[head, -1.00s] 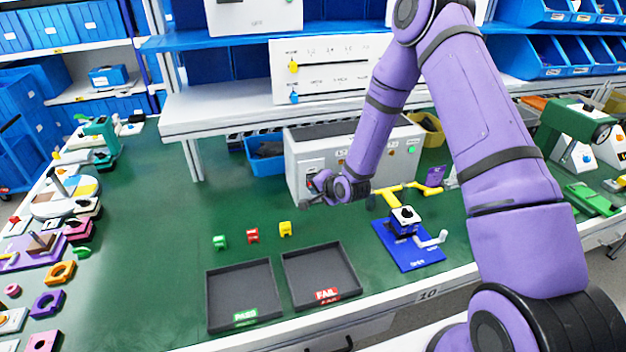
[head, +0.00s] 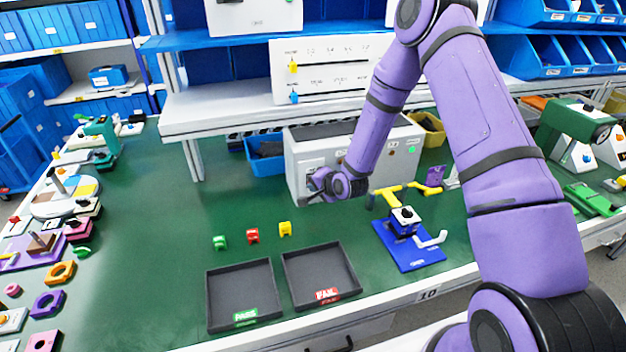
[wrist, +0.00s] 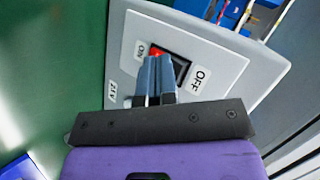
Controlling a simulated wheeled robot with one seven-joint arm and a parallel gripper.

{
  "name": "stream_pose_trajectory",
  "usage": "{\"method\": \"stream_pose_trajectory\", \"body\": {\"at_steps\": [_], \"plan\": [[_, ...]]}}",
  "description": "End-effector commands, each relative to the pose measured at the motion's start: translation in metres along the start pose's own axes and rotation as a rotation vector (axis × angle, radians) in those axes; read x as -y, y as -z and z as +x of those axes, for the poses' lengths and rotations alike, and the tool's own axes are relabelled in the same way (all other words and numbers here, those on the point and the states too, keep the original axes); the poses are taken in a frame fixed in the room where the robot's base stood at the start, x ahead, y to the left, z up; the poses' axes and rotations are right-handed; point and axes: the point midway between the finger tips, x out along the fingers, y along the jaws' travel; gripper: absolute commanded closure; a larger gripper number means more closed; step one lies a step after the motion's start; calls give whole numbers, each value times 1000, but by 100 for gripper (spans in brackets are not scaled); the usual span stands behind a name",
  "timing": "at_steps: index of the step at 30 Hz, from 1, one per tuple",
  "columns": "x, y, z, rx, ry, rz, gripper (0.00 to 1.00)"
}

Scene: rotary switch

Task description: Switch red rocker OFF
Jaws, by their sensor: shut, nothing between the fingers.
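The red rocker (wrist: 156,52) sits in a black frame on a light grey plate (wrist: 222,68) in the wrist view, with an ON label at its left and an OFF label (wrist: 198,80) at its right. My gripper (wrist: 159,58) is shut and empty, its fingertips in front of the rocker and covering much of it. Whether they touch it I cannot tell. In the head view my gripper (head: 312,192) is at the front left of the grey control box (head: 297,178) and hides the rocker.
Two dark trays (head: 240,290) marked PASS and FAIL lie in front, with small green, red and yellow blocks (head: 252,236) behind them.

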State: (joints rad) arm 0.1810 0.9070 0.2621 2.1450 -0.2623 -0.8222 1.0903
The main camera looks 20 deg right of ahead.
Motion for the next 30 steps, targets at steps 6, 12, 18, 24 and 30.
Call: {"method": "stream_pose_trajectory", "body": {"at_steps": [6, 12, 18, 24, 30], "plan": [[1, 1, 2, 0, 0, 0, 100], [2, 2, 2, 0, -1, 0, 100], [2, 2, 2, 0, 0, 0, 100], [-1, -1, -1, 1, 0, 1, 100], [-5, -5, -7, 1, -1, 1, 100]]}}
